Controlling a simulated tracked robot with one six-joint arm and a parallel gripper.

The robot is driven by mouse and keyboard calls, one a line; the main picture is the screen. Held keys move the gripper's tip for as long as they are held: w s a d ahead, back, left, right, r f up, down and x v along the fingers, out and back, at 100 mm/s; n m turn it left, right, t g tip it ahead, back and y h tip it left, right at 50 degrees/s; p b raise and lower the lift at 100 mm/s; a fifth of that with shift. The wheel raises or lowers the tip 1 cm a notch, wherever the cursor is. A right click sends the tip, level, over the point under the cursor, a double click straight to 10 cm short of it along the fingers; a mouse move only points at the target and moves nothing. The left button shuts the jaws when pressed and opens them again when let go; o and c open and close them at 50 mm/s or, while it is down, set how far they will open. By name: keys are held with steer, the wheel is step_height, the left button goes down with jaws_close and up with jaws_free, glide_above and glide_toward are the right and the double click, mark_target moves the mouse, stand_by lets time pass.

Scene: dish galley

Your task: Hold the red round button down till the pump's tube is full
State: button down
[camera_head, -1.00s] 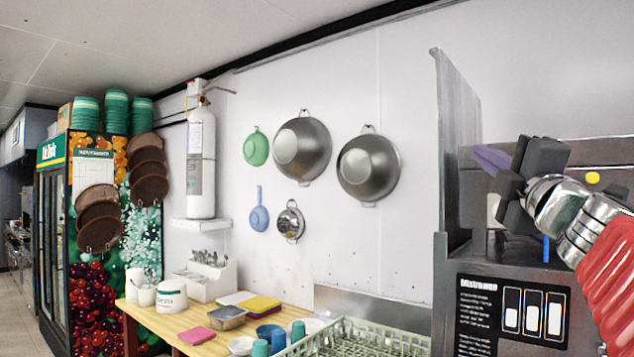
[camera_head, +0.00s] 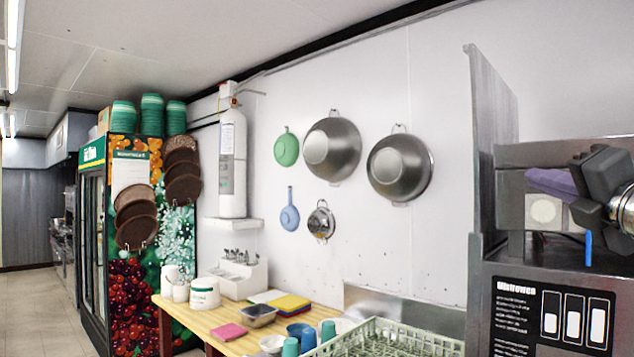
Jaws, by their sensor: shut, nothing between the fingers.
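My gripper (camera_head: 550,183) is at the right, in front of the upper part of a dark metal machine (camera_head: 500,290). Its purple fingers are shut with nothing between them and point left. No red round button shows in this view; my gripper and arm cover part of the machine's front. A pale round disc on a square plate (camera_head: 545,211) shows just below the fingers. A short blue upright strip (camera_head: 588,248) shows below my gripper; I cannot tell whether it is the pump's tube. A black panel (camera_head: 575,318) with white level pictures is on the machine's lower front.
A tall metal side plate (camera_head: 492,150) stands left of my gripper. A green dish rack (camera_head: 385,335) lies below it. A wooden table (camera_head: 205,325) with cups and cloths is further left. Pans (camera_head: 332,148) hang on the white wall. The floor at far left is clear.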

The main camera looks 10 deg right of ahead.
steer(key=w+d, duration=0.5)
steer(key=d, duration=0.1)
steer(key=shift+d, duration=0.25)
steer(key=shift+w+d, duration=0.1)
stand_by(2.0)
steer(key=shift+w+d, duration=0.25)
steer(key=shift+w+d, duration=0.25)
steer(key=shift+d, duration=0.1)
stand_by(2.9)
stand_by(0.5)
steer(key=shift+s+a, duration=0.5)
steer(key=shift+a, duration=0.2)
